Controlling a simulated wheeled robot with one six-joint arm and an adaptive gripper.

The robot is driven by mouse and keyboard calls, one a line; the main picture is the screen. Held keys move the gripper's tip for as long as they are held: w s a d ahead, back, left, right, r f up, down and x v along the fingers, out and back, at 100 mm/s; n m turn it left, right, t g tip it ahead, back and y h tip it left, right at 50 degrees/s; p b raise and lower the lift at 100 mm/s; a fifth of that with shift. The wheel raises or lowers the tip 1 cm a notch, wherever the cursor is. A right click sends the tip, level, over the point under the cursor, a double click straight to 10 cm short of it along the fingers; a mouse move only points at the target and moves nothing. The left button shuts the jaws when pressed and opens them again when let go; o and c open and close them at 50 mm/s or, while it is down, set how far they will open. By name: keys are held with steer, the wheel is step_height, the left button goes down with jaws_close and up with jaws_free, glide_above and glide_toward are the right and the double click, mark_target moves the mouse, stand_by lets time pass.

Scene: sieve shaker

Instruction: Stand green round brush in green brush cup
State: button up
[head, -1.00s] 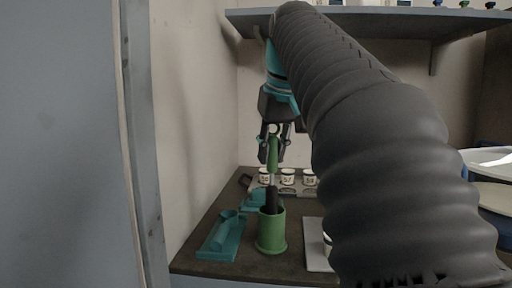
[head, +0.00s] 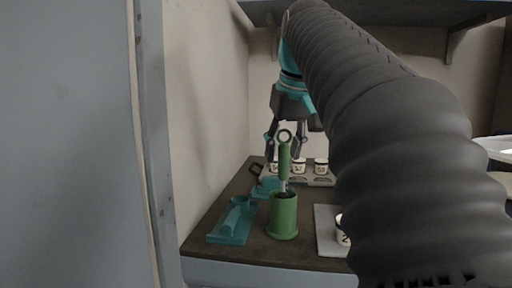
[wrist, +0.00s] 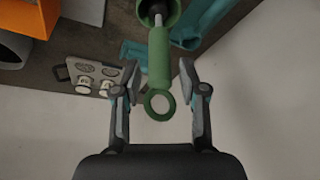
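The green round brush (head: 284,162) stands in the green brush cup (head: 283,220), its handle and ring end upward and close to upright. Its bristle end is down inside the cup and hidden. In the wrist view the brush handle (wrist: 159,58) runs into the cup (wrist: 146,12) at the top edge. My gripper (head: 285,158) is open behind the upper handle in the head view. In the wrist view my gripper (wrist: 158,68) has one finger on each side of the handle and ring, with gaps on both sides.
A teal holder (head: 232,222) lies left of the cup. A rack with several white labelled jars (head: 299,166) stands behind. A pale board (head: 328,228) with a jar (head: 343,230) is to the right. A shelf (head: 385,14) hangs above. An orange bin (wrist: 28,14) shows in the wrist view.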

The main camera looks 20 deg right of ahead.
stand_by(0.3)
steer(key=v, duration=0.7)
steer(key=shift+r, duration=0.25)
steer(key=shift+s, duration=0.1)
stand_by(0.7)
